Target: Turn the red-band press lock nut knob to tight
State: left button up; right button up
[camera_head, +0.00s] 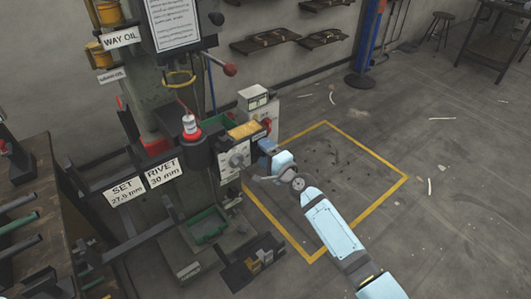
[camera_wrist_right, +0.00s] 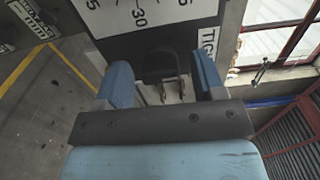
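The press (camera_head: 200,152) with a red band (camera_head: 191,135) stands left of centre in the head view. Its white dial plate (camera_head: 234,160) faces right and front. In the right wrist view the dial plate (camera_wrist_right: 145,15) shows a scale with 30 and part of a "TIG..." label (camera_wrist_right: 207,42). A dark piece (camera_wrist_right: 162,65), apparently the lock nut knob, lies between the fingers. My right gripper (camera_head: 264,163) is at the dial plate's right side. Its blue fingers (camera_wrist_right: 165,82) are apart on either side of the dark piece, with gaps showing. My left gripper is out of view.
Signs "SET" (camera_head: 124,191) and "RIVET" (camera_head: 163,173) hang left of the press. A grey box (camera_head: 258,106) stands behind the press. The yellow-outlined floor (camera_head: 345,165) to the right is clear apart from small debris.

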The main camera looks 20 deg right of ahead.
pick_arm(q)
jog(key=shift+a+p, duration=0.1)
jog(key=shift+p, duration=0.25)
pick_arm(e)
jog(key=v, duration=1.3)
jog(key=shift+s, duration=0.4)
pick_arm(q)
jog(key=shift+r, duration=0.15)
pick_arm(e)
jog(key=shift+d, duration=0.1)
